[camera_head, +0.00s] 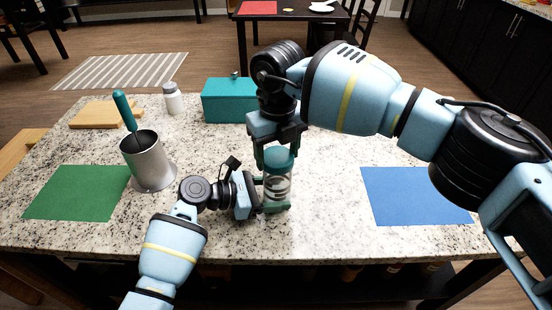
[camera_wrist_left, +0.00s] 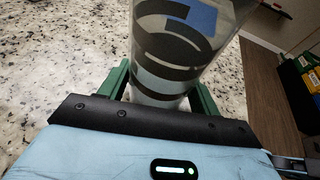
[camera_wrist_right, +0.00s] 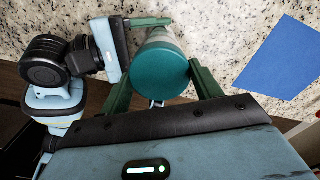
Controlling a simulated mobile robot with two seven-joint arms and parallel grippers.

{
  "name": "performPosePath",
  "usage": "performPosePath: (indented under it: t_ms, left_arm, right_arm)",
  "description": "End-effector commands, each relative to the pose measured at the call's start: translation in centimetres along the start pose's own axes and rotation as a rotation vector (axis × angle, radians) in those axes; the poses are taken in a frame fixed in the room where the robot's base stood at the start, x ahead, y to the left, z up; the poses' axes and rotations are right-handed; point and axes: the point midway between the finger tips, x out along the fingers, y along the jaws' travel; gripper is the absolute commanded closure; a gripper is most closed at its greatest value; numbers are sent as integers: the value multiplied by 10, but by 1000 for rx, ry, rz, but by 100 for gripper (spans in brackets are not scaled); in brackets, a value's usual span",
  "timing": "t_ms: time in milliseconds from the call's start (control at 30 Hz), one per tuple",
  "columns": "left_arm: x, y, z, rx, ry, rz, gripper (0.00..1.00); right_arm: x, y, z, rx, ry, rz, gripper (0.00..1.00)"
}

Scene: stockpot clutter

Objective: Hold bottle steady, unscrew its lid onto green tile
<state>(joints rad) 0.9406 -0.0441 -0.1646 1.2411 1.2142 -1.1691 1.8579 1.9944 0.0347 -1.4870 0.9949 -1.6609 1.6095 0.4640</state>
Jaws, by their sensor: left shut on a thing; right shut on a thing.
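The bottle (camera_head: 277,184) stands upright near the front middle of the counter, clear with dark markings and a teal lid (camera_head: 278,156). My left gripper (camera_head: 274,207) is shut on the lower part of the bottle from the left; the bottle body (camera_wrist_left: 185,55) fills the gap between its green fingers in the left wrist view. My right gripper (camera_head: 278,150) comes from above and is shut on the lid, whose round top (camera_wrist_right: 161,74) shows between its fingers in the right wrist view. The green tile (camera_head: 78,193) lies flat and bare at the left of the counter.
A grey metal pot (camera_head: 146,163) with a teal-handled utensil stands between the green tile and my left arm. A blue tile (camera_head: 415,195) lies at the right. A teal box (camera_head: 229,101), a white bottle (camera_head: 173,99) and a wooden board (camera_head: 105,114) are behind.

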Motion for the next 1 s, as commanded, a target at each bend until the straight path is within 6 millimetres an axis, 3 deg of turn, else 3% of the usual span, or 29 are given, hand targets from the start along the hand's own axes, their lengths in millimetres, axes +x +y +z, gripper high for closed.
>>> performPosePath:
  t_ms: [300, 733, 1000]
  left_arm:
    - [1, -1, 0, 1, -1, -3, 63]
    - [1, -1, 1, 2, -1, -3, 63]
    - [1, -1, 1, 2, -1, -3, 63]
  right_arm:
    - [2, 0, 0, -291, 1, 0, 67]
    - [2, 0, 0, -353, 2, 0, 67]
    - [2, 0, 0, -629, 2, 1, 67]
